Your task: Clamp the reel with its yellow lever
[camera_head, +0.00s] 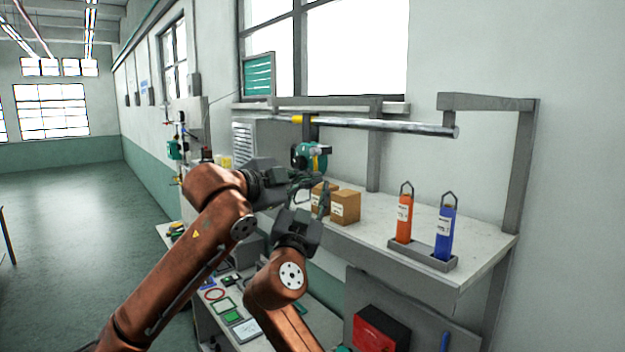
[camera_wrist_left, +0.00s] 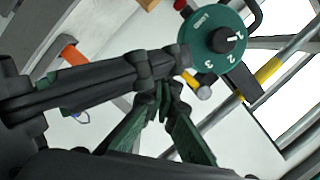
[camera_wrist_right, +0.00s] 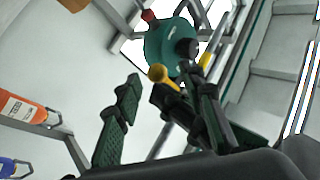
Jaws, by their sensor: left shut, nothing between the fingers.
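The green reel (camera_head: 306,156) hangs below the rail, and its numbered dial face (camera_wrist_left: 213,42) shows in the left wrist view. Its yellow lever (camera_head: 316,160) sits on the front side; the lever's knob end (camera_wrist_right: 158,73) shows in the right wrist view. My left gripper (camera_head: 312,179) is shut and empty, just below and in front of the reel. My right gripper (camera_head: 321,192) is open, lower and close beside the left one. In the right wrist view the knob appears between its fingertips (camera_wrist_right: 163,84); contact cannot be told. The grippers partly hide each other.
The rail (camera_head: 380,124) runs above the bench (camera_head: 375,222). Cardboard boxes (camera_head: 345,207) stand close behind the grippers. The bench between boxes and holder is clear.

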